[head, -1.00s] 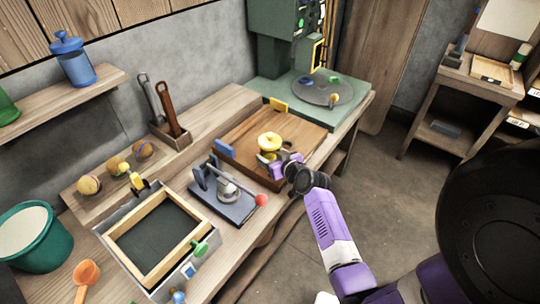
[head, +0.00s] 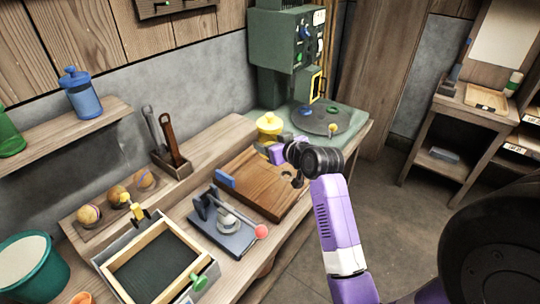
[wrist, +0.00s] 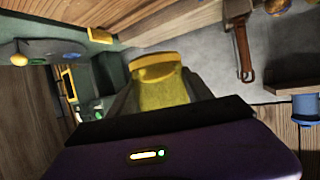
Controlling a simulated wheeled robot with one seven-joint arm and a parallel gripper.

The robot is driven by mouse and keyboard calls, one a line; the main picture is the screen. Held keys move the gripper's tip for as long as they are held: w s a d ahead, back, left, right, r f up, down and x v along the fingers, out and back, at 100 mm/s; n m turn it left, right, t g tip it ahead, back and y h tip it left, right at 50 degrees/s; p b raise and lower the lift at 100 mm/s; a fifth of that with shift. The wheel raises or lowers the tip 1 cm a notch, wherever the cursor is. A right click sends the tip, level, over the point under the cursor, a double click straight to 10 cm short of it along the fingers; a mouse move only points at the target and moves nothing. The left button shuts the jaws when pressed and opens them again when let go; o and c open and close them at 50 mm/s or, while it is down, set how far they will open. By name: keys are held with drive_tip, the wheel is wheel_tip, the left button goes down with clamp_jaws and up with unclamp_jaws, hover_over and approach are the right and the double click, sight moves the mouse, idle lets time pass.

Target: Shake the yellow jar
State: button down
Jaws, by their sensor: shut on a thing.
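The yellow jar (head: 269,126) is held up above the far end of the wooden board in the head view. My gripper (head: 280,140) is shut on it, reaching in from the right. In the wrist view the yellow jar (wrist: 160,82) sits between the two grey fingers of my gripper (wrist: 165,100). Its lid end points away from the palm in that view. The fingers cover the jar's sides.
A lever press (head: 225,228) and a framed tray (head: 155,265) stand nearer. A green machine (head: 285,45) with a round plate (head: 325,118) stands behind. A shelf (head: 60,140) holds a blue jar (head: 80,95).

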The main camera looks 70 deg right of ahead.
drive_tip(key=s+r+p, duration=0.1)
drive_tip(key=r+p, duration=0.1)
drive_tip(key=s+r+p, duration=0.2)
drive_tip(key=r, duration=0.1)
drive_tip(key=s+a+r+p, duration=0.1)
drive_tip(key=s+r+p, duration=0.1)
drive_tip(key=r+p, duration=0.1)
drive_tip(key=shift+s+a+r+p, duration=0.2)
drive_tip(key=shift+s+r+p, duration=0.3)
drive_tip(key=shift+r, duration=0.1)
wheel_tip(320, 180, up, 7)
drive_tip(key=p, duration=0.5)
hover_over(280, 124)
drive_tip(key=s+a, duration=0.2)
drive_tip(key=s, duration=0.1)
drive_tip(key=shift+d, duration=0.1)
wheel_tip(280, 124, down, 7)
drive_tip(key=b, duration=0.5)
drive_tip(key=shift+w+f, duration=0.1)
drive_tip(key=shift+f, duration=0.1)
drive_tip(key=shift+r, duration=0.15)
